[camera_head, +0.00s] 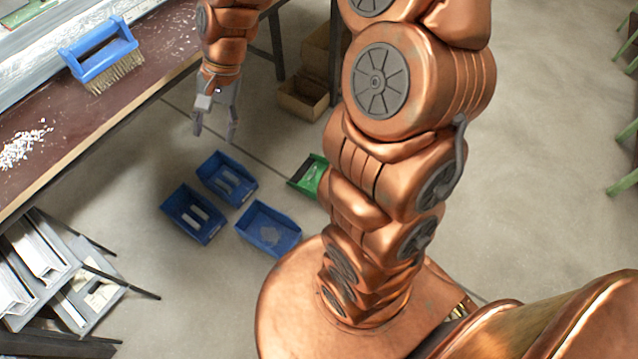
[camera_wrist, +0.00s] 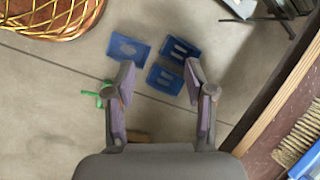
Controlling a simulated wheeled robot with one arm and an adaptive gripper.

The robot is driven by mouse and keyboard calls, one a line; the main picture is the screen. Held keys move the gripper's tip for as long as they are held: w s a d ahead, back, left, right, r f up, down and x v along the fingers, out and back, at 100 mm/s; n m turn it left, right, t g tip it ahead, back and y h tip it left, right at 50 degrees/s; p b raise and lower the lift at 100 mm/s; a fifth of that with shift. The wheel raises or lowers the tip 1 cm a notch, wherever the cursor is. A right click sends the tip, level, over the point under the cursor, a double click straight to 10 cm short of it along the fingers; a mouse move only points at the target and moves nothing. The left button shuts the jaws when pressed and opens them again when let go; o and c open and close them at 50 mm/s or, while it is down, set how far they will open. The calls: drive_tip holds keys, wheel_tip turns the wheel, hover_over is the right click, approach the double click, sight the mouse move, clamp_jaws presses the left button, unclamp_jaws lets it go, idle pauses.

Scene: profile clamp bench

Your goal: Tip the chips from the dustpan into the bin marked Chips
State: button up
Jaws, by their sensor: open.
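Three blue bins stand on the floor. The nearest one (camera_head: 287,246) has a grey irregular patch inside; it also shows in the wrist view (camera_wrist: 113,50). The left bin (camera_head: 211,231) and the far bin (camera_head: 241,195) each show two pale bars. No lettering is readable. A green object (camera_head: 306,182), partly hidden by my arm, lies beside the bins; I cannot tell whether it is the dustpan. White chips (camera_head: 24,148) lie scattered on the bench. My gripper (camera_head: 215,135) is open and empty above the floor, pointing down; it also shows in the wrist view (camera_wrist: 160,75).
The dark red bench (camera_head: 110,125) runs along the left, with a blue brush (camera_head: 100,55) on it. Pale profiles (camera_head: 38,258) on a rack stand at lower left. Cardboard boxes (camera_head: 302,98) sit on the floor behind.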

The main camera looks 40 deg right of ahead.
drive_tip(key=w+d+f+m+t+y+b, duration=0.1)
drive_tip(key=w+d+f+m+b, duration=0.2)
drive_tip(key=w+f, duration=0.4)
drive_tip(key=w+d+f+m+b, duration=0.2)
drive_tip(key=w+f+m+b, duration=0.15)
drive_tip(key=f, duration=0.55)
drive_tip(key=w+d+f+m+t+b, duration=0.1)
drive_tip(key=w+d+f+m+b, duration=0.25)
drive_tip(key=d+f, duration=0.45)
drive_tip(key=w+d+f+m+t+b, duration=0.1)
drive_tip(key=w+d+f+m+b, duration=0.2)
drive_tip(key=f, duration=0.8)
drive_tip(key=s+d+f+m+h+b, duration=0.1)
drive_tip(key=s+d+f+m+b, duration=0.2)
drive_tip(key=d+f, duration=0.6)
drive_tip(key=s+d+f+m+h+b, duration=0.2)
drive_tip(key=s+d+f, duration=0.4)
drive_tip(key=d+f, duration=0.3)
drive_tip(key=s+d+f+m+h+b, duration=0.2)
drive_tip(key=s+d+f+m+b, duration=0.2)
drive_tip(key=d+f, duration=0.5)
drive_tip(key=shift+s+f+m+g, duration=0.2)
drive_tip(key=shift+f+m, duration=0.4)
drive_tip(key=shift+f, duration=0.25)
drive_tip(key=shift+s+f+m+g, duration=0.2)
drive_tip(key=shift+f+m, duration=0.4)
drive_tip(key=shift+f, duration=0.25)
